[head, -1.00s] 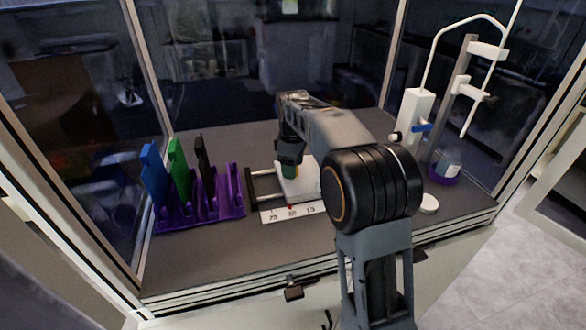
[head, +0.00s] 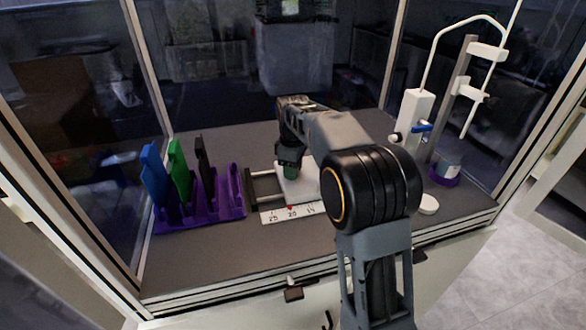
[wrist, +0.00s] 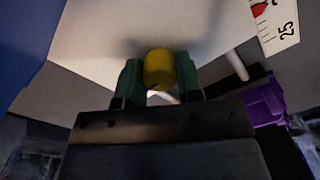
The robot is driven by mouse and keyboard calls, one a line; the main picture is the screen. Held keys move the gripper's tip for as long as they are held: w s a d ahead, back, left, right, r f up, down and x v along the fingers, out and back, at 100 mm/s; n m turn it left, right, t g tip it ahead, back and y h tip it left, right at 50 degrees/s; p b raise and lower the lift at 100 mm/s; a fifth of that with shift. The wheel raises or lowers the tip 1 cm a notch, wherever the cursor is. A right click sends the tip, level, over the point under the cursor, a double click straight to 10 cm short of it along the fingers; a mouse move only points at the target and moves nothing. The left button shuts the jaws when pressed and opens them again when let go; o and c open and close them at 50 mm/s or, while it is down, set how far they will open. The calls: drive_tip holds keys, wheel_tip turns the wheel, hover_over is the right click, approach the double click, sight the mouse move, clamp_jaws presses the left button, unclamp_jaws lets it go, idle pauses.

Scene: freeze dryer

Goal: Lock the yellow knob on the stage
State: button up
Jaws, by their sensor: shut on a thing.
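The yellow knob (wrist: 159,68) shows in the wrist view, on the white face of the stage. My gripper (wrist: 160,80) has its two green fingers on either side of the knob, shut on it. In the head view my gripper (head: 290,171) points down at the white stage (head: 297,190), near the middle of the enclosure floor; the knob is hidden there behind the fingers. The stage sits on white rods beside a printed scale (head: 292,213) with a red mark, which also shows in the wrist view (wrist: 277,22).
A purple rack (head: 222,196) with blue, green and black upright pieces stands to the left. A stand with white tubing (head: 465,80) and a small vial in a purple holder (head: 445,174) are at the right. A white disc (head: 428,204) lies right of my arm.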

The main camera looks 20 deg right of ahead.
drive_tip(key=m+p, duration=0.2)
drive_tip(key=m, duration=0.1)
drive_tip(key=shift+r+m, duration=0.1)
drive_tip(key=shift+m, duration=0.3)
drive_tip(key=m+p, duration=0.1)
drive_tip(key=m, duration=0.4)
drive_tip(key=shift+m, duration=0.3)
drive_tip(key=m+p, duration=0.1)
drive_tip(key=m, duration=0.3)
drive_tip(key=shift+m+p, duration=0.45)
drive_tip(key=shift+m, duration=1.95)
drive_tip(key=o, duration=0.9)
wheel_tip(320, 180, up, 14)
drive_tip(key=shift+f, duration=0.2)
